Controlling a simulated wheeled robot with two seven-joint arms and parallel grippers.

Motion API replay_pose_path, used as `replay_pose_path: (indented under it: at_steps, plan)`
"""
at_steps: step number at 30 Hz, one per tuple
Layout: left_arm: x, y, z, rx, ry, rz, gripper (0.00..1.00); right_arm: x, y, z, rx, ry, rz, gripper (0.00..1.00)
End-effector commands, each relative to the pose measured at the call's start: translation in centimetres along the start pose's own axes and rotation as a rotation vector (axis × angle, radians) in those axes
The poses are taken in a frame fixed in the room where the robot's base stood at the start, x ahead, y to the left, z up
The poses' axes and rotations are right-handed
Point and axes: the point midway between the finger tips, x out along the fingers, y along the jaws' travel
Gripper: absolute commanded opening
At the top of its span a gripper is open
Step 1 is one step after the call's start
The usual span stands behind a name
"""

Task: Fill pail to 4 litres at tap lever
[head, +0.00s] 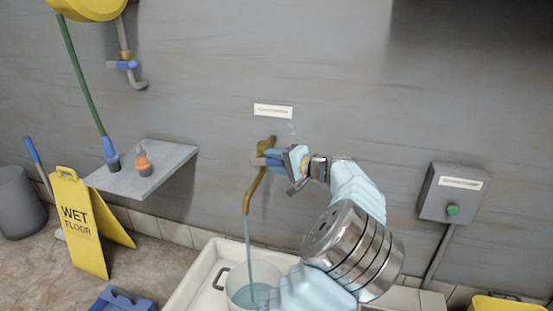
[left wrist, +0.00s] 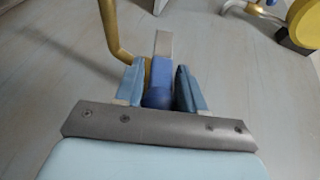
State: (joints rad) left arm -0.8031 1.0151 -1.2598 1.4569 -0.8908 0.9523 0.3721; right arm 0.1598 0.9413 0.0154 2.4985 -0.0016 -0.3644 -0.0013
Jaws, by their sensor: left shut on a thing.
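The tap (head: 252,188) is a brass pipe on the wall with a blue lever (head: 270,157). My left gripper (head: 283,160) is at the lever. In the left wrist view, the blue lever (left wrist: 163,75) stands between the fingers of my left gripper (left wrist: 158,88), which is shut on it. A thin stream of water (head: 248,240) runs from the spout into the pail (head: 231,278). The pail stands upright in the white sink and has some water (head: 262,294) in it. My arm hides its right side, and I cannot read any level marks. My right gripper is not in view.
The white sink (head: 196,278) surrounds the pail. A grey shelf (head: 165,160) holds an orange-topped item (head: 143,162) and a blue nozzle on a green hose. A yellow wet-floor sign (head: 78,225) stands left. A grey box with a green button (head: 453,210) is on the right wall.

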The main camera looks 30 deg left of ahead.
Motion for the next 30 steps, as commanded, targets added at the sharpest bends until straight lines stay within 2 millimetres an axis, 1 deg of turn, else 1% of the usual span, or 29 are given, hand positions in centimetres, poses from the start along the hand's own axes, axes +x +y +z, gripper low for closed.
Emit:
replay_pose_path:
  at_steps: [1,8,15,21,30]
  plan:
    - [0.0,-1.0,0.0,-0.020,-0.001,0.042,0.00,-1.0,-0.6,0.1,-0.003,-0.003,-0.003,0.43]
    - [0.2,-2.3,0.1,-0.100,-0.001,0.232,0.00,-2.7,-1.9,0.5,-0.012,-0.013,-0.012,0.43]
    - [0.6,-3.3,0.2,-0.169,-0.001,0.399,0.00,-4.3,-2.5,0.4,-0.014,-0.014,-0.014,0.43]
    - [0.9,-3.8,0.4,-0.209,-0.002,0.496,0.00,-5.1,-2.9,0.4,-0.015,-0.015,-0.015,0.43]
    - [1.2,-3.9,0.5,-0.234,-0.001,0.560,0.00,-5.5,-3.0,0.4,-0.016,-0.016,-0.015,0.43]
